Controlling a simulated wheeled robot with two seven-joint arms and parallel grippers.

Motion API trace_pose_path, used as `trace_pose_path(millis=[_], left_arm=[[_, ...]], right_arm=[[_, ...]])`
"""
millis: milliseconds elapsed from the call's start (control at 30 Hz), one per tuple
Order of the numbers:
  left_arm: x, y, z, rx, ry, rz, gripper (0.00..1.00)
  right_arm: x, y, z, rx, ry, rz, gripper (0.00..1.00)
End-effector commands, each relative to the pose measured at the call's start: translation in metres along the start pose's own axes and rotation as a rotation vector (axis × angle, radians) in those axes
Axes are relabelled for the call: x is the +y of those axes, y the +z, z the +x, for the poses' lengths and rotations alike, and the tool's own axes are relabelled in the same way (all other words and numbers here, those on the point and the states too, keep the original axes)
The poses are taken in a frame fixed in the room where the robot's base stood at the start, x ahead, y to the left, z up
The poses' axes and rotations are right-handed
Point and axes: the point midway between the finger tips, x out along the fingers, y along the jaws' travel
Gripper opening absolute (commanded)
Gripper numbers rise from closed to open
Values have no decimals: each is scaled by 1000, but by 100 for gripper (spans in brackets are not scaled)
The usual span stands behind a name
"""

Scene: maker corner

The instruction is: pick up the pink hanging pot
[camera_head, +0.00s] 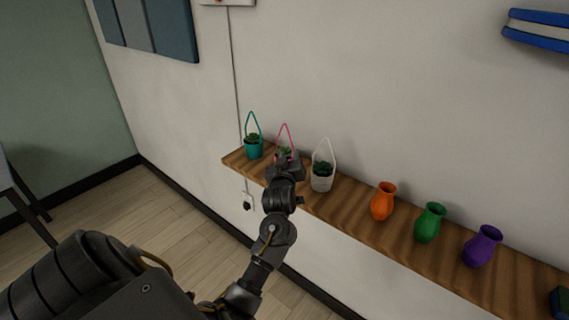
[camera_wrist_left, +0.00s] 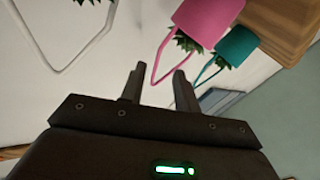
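The pink hanging pot stands on the wooden shelf between the teal and white pots. In the head view its pink handle (camera_head: 285,126) rises above my left gripper (camera_head: 288,160), which hides most of the pot body. In the left wrist view, which is turned over, the pink pot (camera_wrist_left: 207,20) is at the top, with its handle loop (camera_wrist_left: 156,68) reaching down between the two fingertips (camera_wrist_left: 158,72) in the picture. The fingers are apart and not closed on the handle; whether it is truly between them in depth is unclear. My right gripper is not in view.
The teal pot (camera_head: 254,149) stands close on the left and the white pot (camera_head: 321,178) close on the right, both with upright handles. Orange (camera_head: 383,203), green (camera_head: 429,224) and purple (camera_head: 480,247) vases stand farther right on the shelf (camera_head: 350,212). The wall is behind.

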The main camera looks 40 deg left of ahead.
Motion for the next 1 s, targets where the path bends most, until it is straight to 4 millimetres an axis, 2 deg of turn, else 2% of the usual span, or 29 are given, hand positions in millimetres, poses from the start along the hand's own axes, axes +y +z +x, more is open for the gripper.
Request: trace_pose_path(millis=[100, 200, 467, 800, 1000], left_arm=[[0, -3, 20, 0, -1, 2, 32], [0, -1, 31, -2, -1, 1, 32], [1, 0, 39, -2, 1, 1, 32], [3, 2, 79, -2, 0, 2, 32], [2, 5, 89, -2, 1, 1, 32]], right_arm=[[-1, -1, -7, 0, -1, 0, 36], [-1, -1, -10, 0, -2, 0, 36], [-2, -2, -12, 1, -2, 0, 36], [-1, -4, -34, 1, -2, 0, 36], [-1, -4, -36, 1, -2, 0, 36]])
